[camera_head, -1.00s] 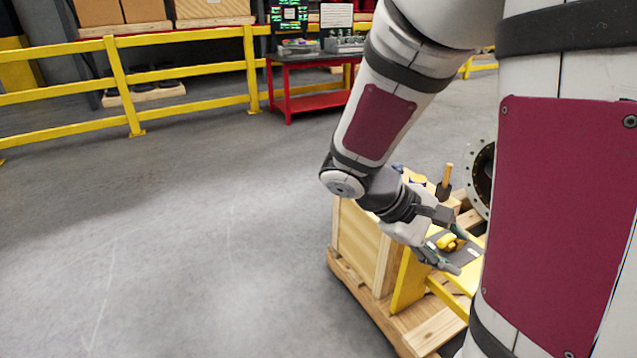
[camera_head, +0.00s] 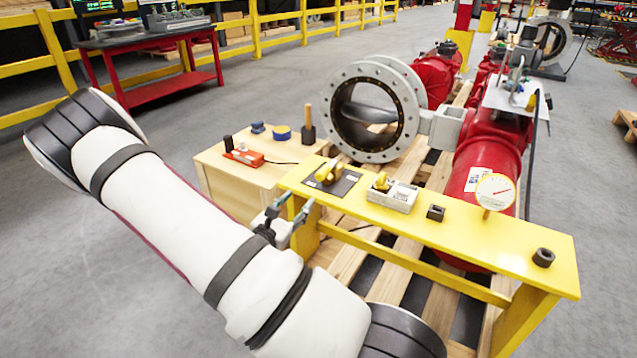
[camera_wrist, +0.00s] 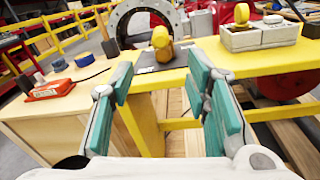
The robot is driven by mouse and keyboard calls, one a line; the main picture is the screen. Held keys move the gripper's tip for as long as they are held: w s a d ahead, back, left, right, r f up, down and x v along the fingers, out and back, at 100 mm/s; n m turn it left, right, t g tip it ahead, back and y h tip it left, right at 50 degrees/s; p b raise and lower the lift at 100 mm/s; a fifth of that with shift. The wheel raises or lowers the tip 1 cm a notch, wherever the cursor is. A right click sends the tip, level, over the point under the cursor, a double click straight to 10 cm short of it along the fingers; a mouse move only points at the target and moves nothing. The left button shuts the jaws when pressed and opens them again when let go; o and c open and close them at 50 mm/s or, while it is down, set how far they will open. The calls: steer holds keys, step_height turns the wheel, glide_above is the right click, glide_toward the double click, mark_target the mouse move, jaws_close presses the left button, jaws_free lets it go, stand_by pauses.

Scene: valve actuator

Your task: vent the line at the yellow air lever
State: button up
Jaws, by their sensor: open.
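A yellow lever (camera_head: 330,172) stands on a dark plate at the left end of the yellow bench (camera_head: 462,238). In the wrist view the lever (camera_wrist: 161,40) is at top centre, on a brass-coloured body. A second yellow part, a knob (camera_head: 381,181), sits on a grey box to its right. I cannot tell for certain which is the air lever; the one on the plate looks most like a lever. My gripper (camera_wrist: 161,76) is open and empty, its green-padded fingers spread wide. In the head view my gripper (camera_head: 292,208) is just left of the bench, apart from both yellow parts.
A wooden crate (camera_head: 225,182) with a red device, a mallet and blue items stands left of the bench. A large flanged valve (camera_head: 345,128) and red actuator (camera_head: 490,150) stand behind it. Floor at left is open.

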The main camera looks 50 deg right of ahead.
mark_target(319, 178)
steer(key=d+b, duration=0.1)
steer(key=d, duration=0.3)
steer(key=w+d+b, duration=0.1)
steer(key=d, duration=0.4)
steer(key=w+d+b, duration=0.1)
steer(key=d, duration=0.3)
steer(key=shift+d, duration=0.15)
jaws_close()
